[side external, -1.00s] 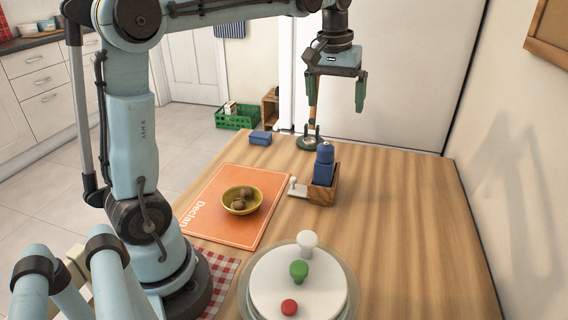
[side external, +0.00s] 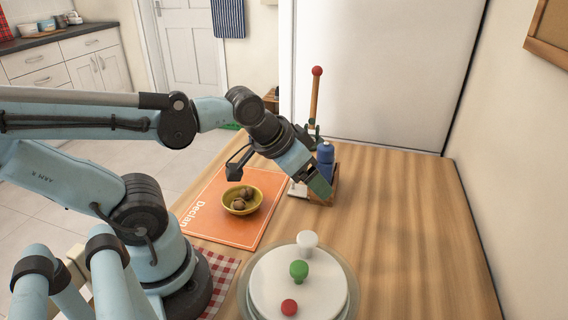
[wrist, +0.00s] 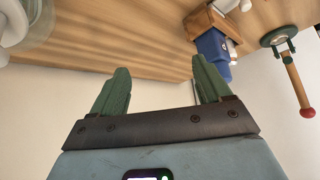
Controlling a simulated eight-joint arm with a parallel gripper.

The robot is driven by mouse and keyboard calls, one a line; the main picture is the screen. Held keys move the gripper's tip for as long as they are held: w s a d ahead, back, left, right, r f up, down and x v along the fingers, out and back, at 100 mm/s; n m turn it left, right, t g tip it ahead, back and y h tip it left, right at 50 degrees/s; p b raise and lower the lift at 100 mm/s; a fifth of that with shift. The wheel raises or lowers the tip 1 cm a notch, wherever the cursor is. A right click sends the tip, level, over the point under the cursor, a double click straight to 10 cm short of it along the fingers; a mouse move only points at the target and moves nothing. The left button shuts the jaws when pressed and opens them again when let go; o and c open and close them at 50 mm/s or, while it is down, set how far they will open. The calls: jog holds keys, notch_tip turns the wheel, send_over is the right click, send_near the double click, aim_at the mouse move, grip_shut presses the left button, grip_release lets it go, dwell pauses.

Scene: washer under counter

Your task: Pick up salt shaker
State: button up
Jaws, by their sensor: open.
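No object is clearly recognisable as the salt shaker. A blue bottle-shaped object (side external: 325,155) stands upright in a small wooden caddy (side external: 334,190). The blue object (wrist: 212,46) and caddy (wrist: 203,22) also show at the top of the wrist view, beyond the right finger. A small white item (side external: 296,189) lies beside the caddy, partly hidden by my gripper. My gripper (side external: 321,188) is tilted downward, in front of the caddy in the side view. In the wrist view my gripper (wrist: 160,72) has its green fingers apart with nothing between them.
A stand with a red-topped wooden rod (side external: 315,95) is behind the caddy. A yellow bowl (side external: 241,200) with brown items sits on an orange mat (side external: 215,225). A round white lid-like piece (side external: 270,275) with white, green and red knobs is in front. The table's right side is clear.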

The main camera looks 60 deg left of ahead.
jog(key=c, duration=0.5)
jog(key=shift+o, duration=0.2)
jog(key=shift+r, duration=0.15)
